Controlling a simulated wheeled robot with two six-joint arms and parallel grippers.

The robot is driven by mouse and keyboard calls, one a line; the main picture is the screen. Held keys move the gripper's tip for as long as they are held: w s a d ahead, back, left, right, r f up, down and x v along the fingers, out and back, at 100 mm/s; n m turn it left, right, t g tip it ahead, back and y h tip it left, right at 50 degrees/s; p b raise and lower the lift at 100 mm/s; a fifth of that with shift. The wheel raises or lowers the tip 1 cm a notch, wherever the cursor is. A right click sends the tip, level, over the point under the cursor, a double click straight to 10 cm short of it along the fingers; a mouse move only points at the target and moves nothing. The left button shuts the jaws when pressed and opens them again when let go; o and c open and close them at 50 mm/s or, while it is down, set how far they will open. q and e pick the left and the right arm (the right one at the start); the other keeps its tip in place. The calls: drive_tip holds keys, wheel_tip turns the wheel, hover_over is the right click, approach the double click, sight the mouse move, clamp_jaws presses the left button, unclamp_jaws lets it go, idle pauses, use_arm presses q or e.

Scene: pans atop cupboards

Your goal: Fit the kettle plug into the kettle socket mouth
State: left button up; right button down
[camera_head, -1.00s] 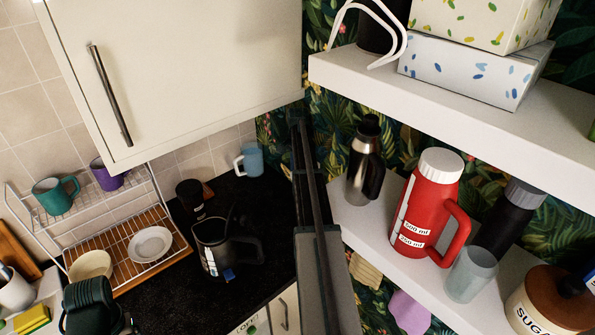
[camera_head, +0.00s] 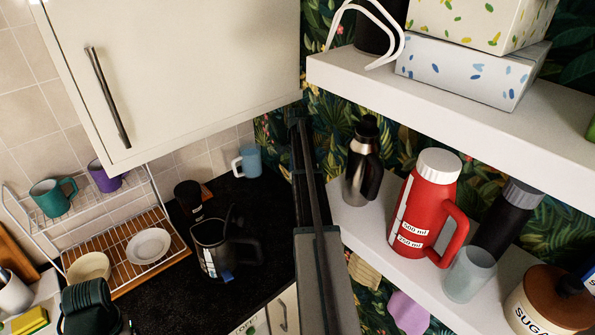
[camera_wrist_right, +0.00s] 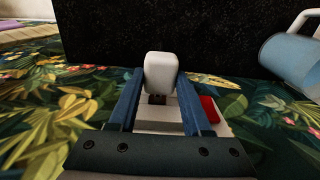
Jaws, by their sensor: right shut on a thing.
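My right gripper (camera_wrist_right: 161,100) is shut on a white block-shaped plug (camera_wrist_right: 161,72), which sits between its blue fingers in the right wrist view. Behind the fingers is a white plate with a red switch (camera_wrist_right: 208,109) on the leafy wall. Whether the plug touches the plate or its socket mouth is hidden by the gripper. In the head view my right arm reaches up to the corner wall, with the dark gripper (camera_head: 299,130) at its end; plug and socket cannot be made out there. A black kettle (camera_head: 222,246) stands on the counter to the left.
A blue mug (camera_head: 248,161) stands on the black counter (camera_head: 258,200) close to the gripper; it also shows in the wrist view (camera_wrist_right: 292,50). Shelves with a red jug (camera_head: 428,205) and a steel flask (camera_head: 361,165) flank the arm on the right. A cupboard (camera_head: 190,70) hangs above left.

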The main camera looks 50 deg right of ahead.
drive_tip(key=shift+d, duration=1)
idle(1.3)
drive_tip(key=shift+c, duration=1.3)
unclamp_jaws()
drive_tip(key=shift+s, duration=0.1)
wheel_tip(320, 180, up, 14)
drive_tip(key=p, duration=1.4)
drive_tip(key=shift+f, duration=0.1)
drive_tip(key=shift+a, duration=0.1)
